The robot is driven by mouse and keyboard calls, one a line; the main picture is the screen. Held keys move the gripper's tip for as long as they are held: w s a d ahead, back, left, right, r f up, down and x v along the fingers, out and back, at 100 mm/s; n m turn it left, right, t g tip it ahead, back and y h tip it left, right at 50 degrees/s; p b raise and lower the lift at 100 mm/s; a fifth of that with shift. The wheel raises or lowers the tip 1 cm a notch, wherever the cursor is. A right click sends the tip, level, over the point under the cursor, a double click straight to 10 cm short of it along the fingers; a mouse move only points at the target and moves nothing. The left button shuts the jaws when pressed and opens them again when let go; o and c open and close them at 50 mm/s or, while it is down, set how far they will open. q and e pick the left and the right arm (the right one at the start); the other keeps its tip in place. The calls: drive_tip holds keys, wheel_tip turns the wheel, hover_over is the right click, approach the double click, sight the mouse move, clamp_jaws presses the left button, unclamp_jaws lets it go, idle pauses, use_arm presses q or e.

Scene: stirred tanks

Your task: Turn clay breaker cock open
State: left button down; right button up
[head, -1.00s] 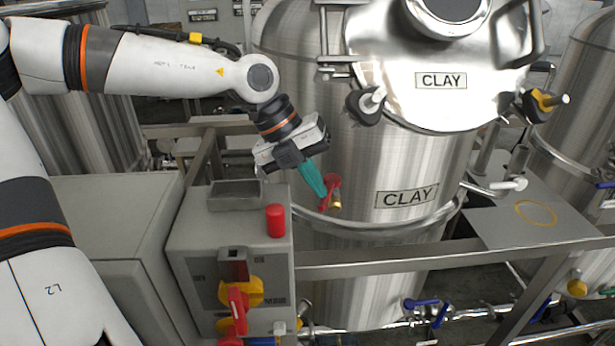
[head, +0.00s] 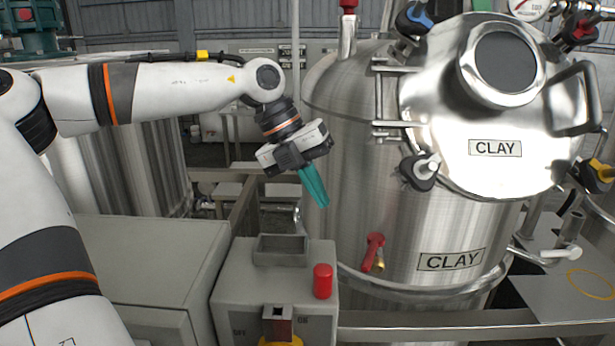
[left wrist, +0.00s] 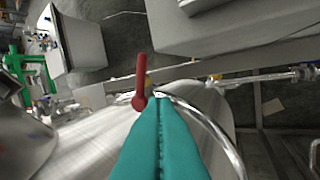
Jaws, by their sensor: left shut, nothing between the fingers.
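The clay tank (head: 345,200) is a shiny steel vessel with two CLAY labels. Its cock has a red lever (head: 373,252) and a brass outlet (head: 379,265), low on the tank's front wall. The lever hangs down, leaning slightly left. In the left wrist view the red lever (left wrist: 141,80) lies just beyond the fingertips, left of them. My left gripper (head: 322,203) has teal fingers, shut and empty, above and left of the lever and apart from it. The fingers (left wrist: 158,98) partly cover the cock's body in the wrist view. My right gripper is not in view.
A grey control box (head: 270,310) with a red cylindrical lamp (head: 322,281) and a small tray (head: 281,250) stands below my left gripper. A steel rail (head: 430,325) runs in front of the tank. Lid clamps (head: 420,172) stick out above the cock.

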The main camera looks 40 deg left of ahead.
use_arm(q)
wheel_tip(320, 180, up, 2)
drive_tip(key=m+h+p, duration=0.2)
approach(370, 254)
wheel_tip(370, 254, down, 5)
drive_tip(key=d, duration=0.2)
drive_tip(key=shift+w+d+f, duration=0.4)
drive_tip(key=shift+w+d, duration=0.1)
drive_tip(key=shift+w, duration=0.15)
